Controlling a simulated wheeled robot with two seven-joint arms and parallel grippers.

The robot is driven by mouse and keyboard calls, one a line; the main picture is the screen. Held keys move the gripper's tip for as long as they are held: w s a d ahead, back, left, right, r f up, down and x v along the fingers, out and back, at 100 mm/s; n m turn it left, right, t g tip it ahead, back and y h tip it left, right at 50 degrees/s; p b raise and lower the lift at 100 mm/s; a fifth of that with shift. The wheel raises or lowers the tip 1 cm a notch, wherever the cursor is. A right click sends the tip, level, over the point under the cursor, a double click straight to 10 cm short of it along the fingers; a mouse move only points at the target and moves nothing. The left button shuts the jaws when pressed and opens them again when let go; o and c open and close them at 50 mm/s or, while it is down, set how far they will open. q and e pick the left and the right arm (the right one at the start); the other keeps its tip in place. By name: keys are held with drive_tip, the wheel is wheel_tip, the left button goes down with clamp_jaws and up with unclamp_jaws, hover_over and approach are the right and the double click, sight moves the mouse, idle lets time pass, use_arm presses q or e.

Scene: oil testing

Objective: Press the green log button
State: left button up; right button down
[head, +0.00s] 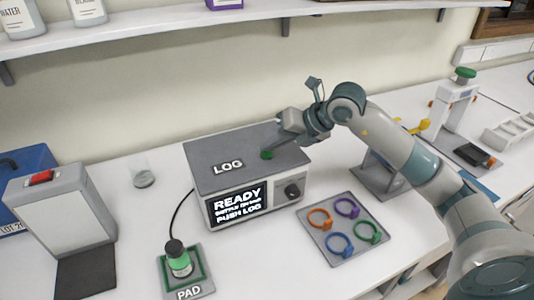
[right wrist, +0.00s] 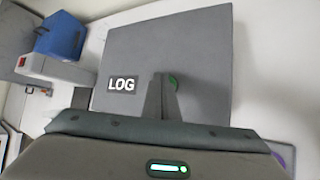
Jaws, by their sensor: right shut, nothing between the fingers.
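The green log button (head: 267,155) sits on the top of a grey box (head: 215,170) marked LOG. The box's front screen (head: 238,205) reads READY and PUSH LOG. My right gripper (head: 273,153) is shut and empty, its fingertips at or just above the button. A bottle with green contents (head: 179,262) stands on the pad (head: 201,285). My left gripper is not in view.
A tray (head: 325,240) with coloured rings lies right of the box. A grey device with a red switch (head: 40,178) stands at left, near a small glass jar (head: 143,177). A shelf (head: 150,30) runs above the back. The counter between the grey device and the box is mostly clear.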

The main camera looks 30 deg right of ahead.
sight(271, 155)
drive_tip(key=shift+f+b, duration=0.4)
idle(0.3)
drive_tip(key=shift+r, duration=0.1)
drive_tip(key=shift+r+p, duration=0.45)
drive_tip(key=shift+r, duration=0.35)
drive_tip(key=shift+r+p, duration=1.35)
drive_tip(key=shift+r, duration=1.15)
